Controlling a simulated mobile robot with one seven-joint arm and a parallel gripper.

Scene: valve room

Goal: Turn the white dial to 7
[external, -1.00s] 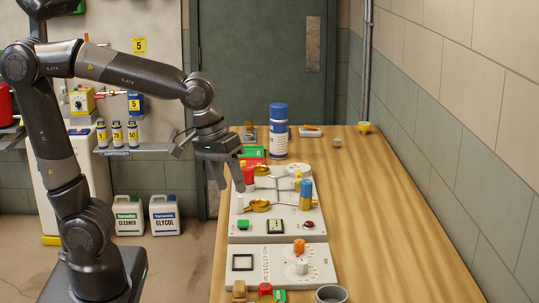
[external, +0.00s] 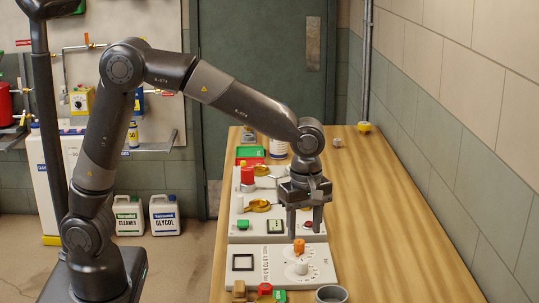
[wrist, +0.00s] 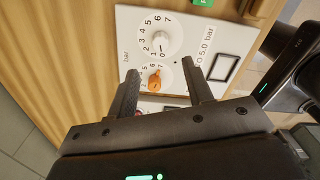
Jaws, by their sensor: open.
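The white dial (external: 301,267) sits on the pale front panel (external: 322,262), just in front of an orange dial (external: 299,246). In the wrist view the white dial (wrist: 160,41) stands in a ring of printed numbers; its exact setting is too small to tell. The orange dial (wrist: 154,81) is nearer my gripper there and appears between the fingers. My gripper (external: 304,234) is open and empty, pointing down above the back of the front panel, slightly behind the white dial. Its open fingers also show in the wrist view (wrist: 160,70), apart from the white dial.
A second panel (external: 262,180) with a brass-coloured lever and a green button lies behind. A black-framed square (external: 242,262) is on the front panel's left. A grey cup (external: 331,294) and small coloured blocks (external: 265,290) sit at the front. The table's right side is clear.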

